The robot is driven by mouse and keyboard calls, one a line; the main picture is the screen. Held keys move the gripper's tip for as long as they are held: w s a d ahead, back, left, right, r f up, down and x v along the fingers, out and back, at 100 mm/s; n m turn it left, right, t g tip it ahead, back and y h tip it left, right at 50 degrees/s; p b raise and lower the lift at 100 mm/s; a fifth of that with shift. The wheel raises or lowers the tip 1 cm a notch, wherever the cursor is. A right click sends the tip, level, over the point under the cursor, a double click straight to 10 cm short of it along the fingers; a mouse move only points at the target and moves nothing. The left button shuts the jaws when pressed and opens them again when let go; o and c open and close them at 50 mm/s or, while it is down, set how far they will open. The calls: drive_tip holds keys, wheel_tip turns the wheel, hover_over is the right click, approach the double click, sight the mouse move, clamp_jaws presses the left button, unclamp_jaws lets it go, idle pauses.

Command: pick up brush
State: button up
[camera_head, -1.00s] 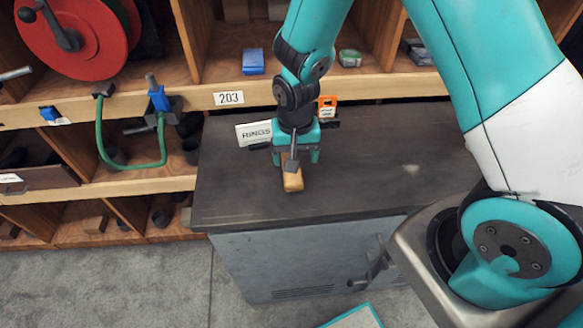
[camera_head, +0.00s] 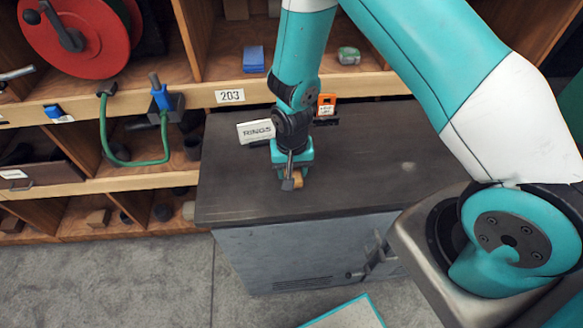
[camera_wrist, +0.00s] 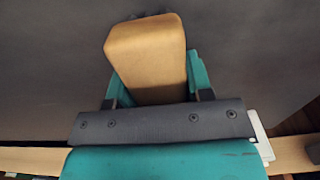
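The brush (camera_head: 298,182) shows as a small tan, wood-coloured block on the dark cabinet top. It is mostly hidden behind my gripper (camera_head: 291,183) in the head view. In the wrist view the tan block of the brush (camera_wrist: 148,52) lies between the two teal fingers of my gripper (camera_wrist: 160,80), one along each side. I see no bristles.
The cabinet top (camera_head: 370,155) is bare to the right of my gripper. A white RINGS sign (camera_head: 256,132) and an orange tag (camera_head: 327,104) stand behind it. A wooden shelf rack with a red reel (camera_head: 80,50) and a green-handled tool (camera_head: 135,162) is at the left.

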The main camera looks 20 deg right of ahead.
drive_tip(key=c, duration=0.5)
drive_tip(key=shift+o, duration=0.2)
wheel_tip(320, 180, up, 20)
drive_tip(key=b, duration=0.4)
